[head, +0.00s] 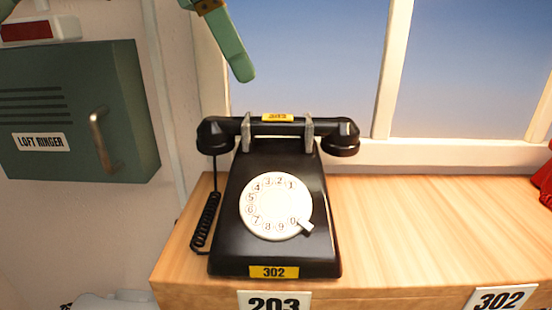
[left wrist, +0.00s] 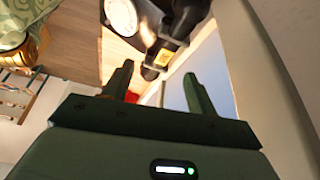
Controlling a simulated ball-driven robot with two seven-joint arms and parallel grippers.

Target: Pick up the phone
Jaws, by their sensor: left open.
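A black dial phone (head: 275,205) with a white dial and a yellow 302 label stands on a wooden top. Its black handset (head: 278,127) rests across the cradle, held between two metallic prongs, and has a yellow label in its middle. A coiled cord hangs at its left. One green finger of my left gripper (head: 232,50) hangs above and left of the handset, apart from it. In the left wrist view my left gripper (left wrist: 157,82) is open and empty, with the handset (left wrist: 163,57) beyond its fingertips. My right gripper is not in view.
The wooden top (head: 430,215) is clear right of the phone. A 203 card (head: 273,302) and a 302 card (head: 502,298) are on its front edge. A green LOFT RINGER box (head: 85,110) hangs at left. A window (head: 310,60) stands behind. A red thing (head: 545,178) is cut off at right.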

